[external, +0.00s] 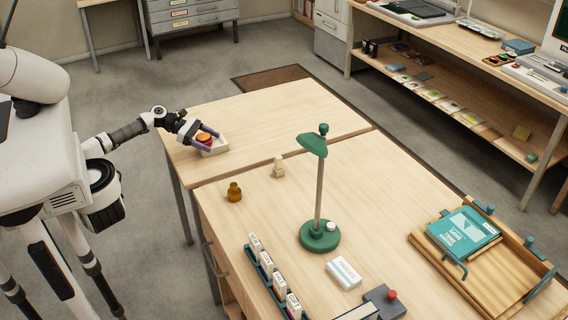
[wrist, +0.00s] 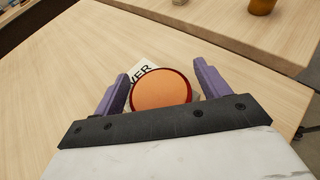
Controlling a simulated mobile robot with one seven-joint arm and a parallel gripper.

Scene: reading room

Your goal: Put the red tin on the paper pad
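The red tin (wrist: 161,91), round with an orange top and a red rim, is between the two purple fingers of my gripper (wrist: 162,78). A narrow gap shows between the tin and the right finger; the left finger is very close to it. The tin (external: 204,138) also shows in the external view. A white pad with black letters ending in "VER" (wrist: 145,70) lies under the tin and is partly hidden by it. The pad (external: 217,147) is on the far table. My gripper (external: 203,141) is low over the pad, around the tin.
An amber jar (external: 234,192) and a cream figure (external: 278,166) stand on the near table. A green lamp (external: 319,235), a white box (external: 343,273) and a wooden tray (external: 487,270) are further right. The far table's right part is clear.

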